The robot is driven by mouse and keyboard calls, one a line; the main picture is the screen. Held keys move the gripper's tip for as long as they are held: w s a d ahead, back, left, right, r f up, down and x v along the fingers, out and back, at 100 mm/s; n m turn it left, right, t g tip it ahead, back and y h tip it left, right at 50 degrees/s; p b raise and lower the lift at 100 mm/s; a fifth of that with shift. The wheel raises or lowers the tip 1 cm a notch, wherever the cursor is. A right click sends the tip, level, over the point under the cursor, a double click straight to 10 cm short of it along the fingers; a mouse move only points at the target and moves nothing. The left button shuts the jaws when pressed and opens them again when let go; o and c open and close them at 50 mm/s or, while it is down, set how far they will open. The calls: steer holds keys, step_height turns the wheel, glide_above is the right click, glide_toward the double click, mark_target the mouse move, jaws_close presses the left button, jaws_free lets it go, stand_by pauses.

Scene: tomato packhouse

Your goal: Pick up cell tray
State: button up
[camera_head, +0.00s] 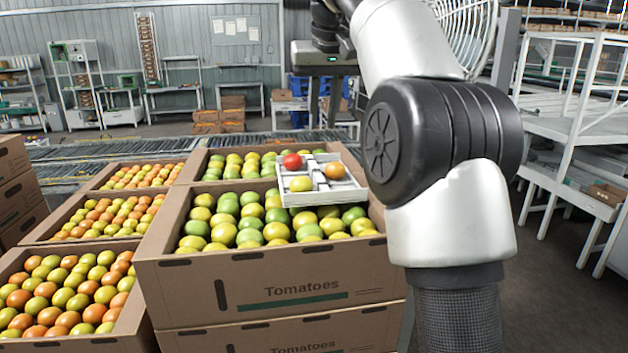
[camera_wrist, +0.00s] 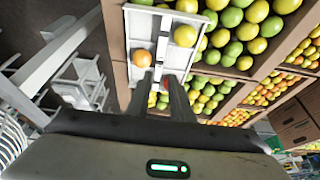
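The cell tray (camera_head: 327,195) is white with a raised divider and holds a red, an orange and a yellow tomato in separate cells. It rests on the tomatoes at the right rear of a cardboard box. In the wrist view the tray (camera_wrist: 128,22) lies below my gripper, with its divider in line with the fingers. My gripper (camera_head: 323,126) points down, and its two dark fingers are apart with nothing between them. They appear to be above the tray. In the wrist view the fingers (camera_wrist: 160,75) partly hide the red tomato.
The front cardboard box (camera_head: 270,282) is full of green and yellow tomatoes. More filled boxes (camera_head: 60,336) stand to the left and behind. A roller conveyor (camera_head: 90,150) runs behind them. White racks (camera_head: 570,130) stand at the right, with open floor before them.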

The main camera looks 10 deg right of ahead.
steer(key=b, duration=0.2)
glide_above(317, 172)
steer(key=s, duration=0.2)
steer(key=f, duration=0.8)
steer(key=shift+s+f, duration=0.2)
steer(key=shift+f, duration=0.1)
steer(key=shift+x, duration=2.7)
steer(key=shift+c, duration=0.4)
jaws_close()
